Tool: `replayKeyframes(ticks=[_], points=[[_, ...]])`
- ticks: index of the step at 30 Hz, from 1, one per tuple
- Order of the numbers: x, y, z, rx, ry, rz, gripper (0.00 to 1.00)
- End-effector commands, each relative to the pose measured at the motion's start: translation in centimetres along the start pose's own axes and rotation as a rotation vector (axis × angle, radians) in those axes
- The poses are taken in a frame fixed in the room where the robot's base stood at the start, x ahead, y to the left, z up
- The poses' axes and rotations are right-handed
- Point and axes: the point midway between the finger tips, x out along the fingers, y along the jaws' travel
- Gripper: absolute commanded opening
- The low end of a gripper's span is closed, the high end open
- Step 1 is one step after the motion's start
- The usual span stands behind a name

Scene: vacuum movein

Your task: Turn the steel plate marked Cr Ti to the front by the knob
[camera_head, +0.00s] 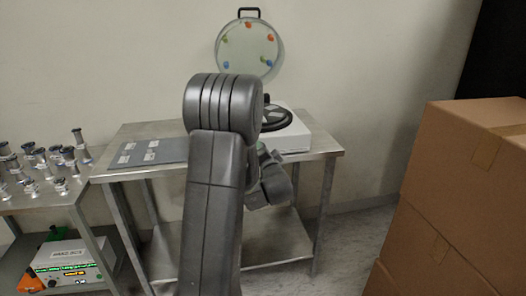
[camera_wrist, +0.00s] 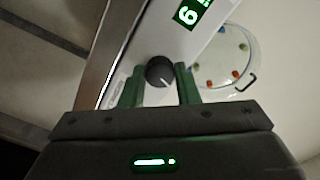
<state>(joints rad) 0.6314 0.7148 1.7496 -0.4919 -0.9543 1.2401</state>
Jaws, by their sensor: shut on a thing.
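A white box (camera_head: 296,133) with a black wheel-like turntable (camera_head: 283,118) on top stands on the steel table, partly hidden by my arm. In the wrist view the white box (camera_wrist: 178,38) has a dark round knob (camera_wrist: 158,70) with a white pointer line, and a display (camera_wrist: 190,13) showing a green 6. My gripper (camera_wrist: 160,78) has its green fingers on either side of the knob, shut on it. No plate marked Cr Ti can be made out; the marks on the turntable are too small to read.
A grey mat (camera_head: 150,153) with labels lies left on the steel table (camera_head: 325,143). A round glass lid (camera_head: 248,48) with coloured knobs is on the wall. Metal fittings (camera_head: 45,165) stand on a left bench. Cardboard boxes (camera_head: 450,180) stack at the right.

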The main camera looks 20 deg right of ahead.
Motion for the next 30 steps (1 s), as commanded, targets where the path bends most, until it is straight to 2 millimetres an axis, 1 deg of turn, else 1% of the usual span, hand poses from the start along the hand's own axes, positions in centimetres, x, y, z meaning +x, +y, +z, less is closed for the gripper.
replayKeyframes(ticks=[7, 8, 10, 11, 19, 22, 26, 30], points=[[0.0, 0.1, 0.0, 0.0, 0.0, 0.001, 0.06], [0.0, 0.1, 0.0, 0.0, 0.0, 0.001, 0.34], [0.0, 0.1, 0.0, 0.0, 0.0, 0.001, 0.48], [0.0, 0.1, 0.0, 0.0, 0.0, 0.001, 0.5], [-0.1, 0.0, 0.0, -0.001, 0.0, 0.001, 0.5], [-0.7, 0.0, -0.1, -0.001, 0.001, 0.001, 0.5], [-2.6, 0.0, -0.1, 0.0, 0.0, 0.003, 0.5], [-5.8, 0.0, -0.1, 0.0, 0.002, 0.003, 0.5]])
